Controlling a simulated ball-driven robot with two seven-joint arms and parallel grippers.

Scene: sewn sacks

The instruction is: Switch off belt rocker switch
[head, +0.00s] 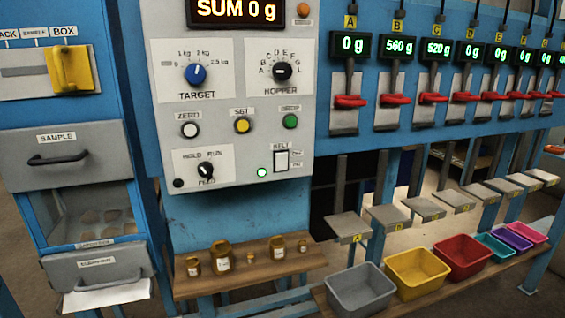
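The belt rocker switch (281,160) is a small white rocker in a dark frame, under the label BELT, at the lower right of the grey control panel (225,105). Small position labels stand to its right, too small to read. A green lamp (262,172) to its left is lit. Which way the rocker is tilted is too small to tell. Neither of my grippers shows in the head view.
A HOLD/RUN feed knob (205,170) and a row of buttons sit near the switch. A wooden shelf (240,276) with several jars is below. Red levers (351,101) and coloured bins (417,273) are at right. A sample drawer (62,155) is at left.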

